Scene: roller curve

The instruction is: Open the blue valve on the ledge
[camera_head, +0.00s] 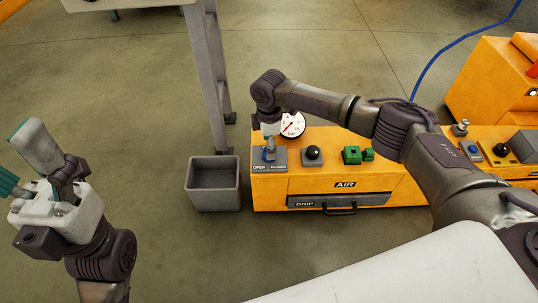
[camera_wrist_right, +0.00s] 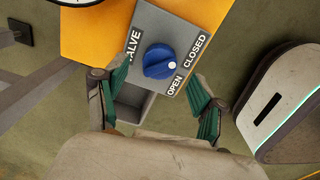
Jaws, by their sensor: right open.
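The blue valve (camera_wrist_right: 159,61) is a round knob with a raised grip on a grey plate (camera_wrist_right: 150,20) lettered VALVE, OPEN and CLOSED. My left gripper (camera_head: 16,157) is open and empty at the far left, away from the ledge.
A round gauge (camera_head: 292,125) stands behind the valve. A grey bin (camera_head: 213,183) stands on the floor left of the ledge, near a grey post (camera_head: 208,75).

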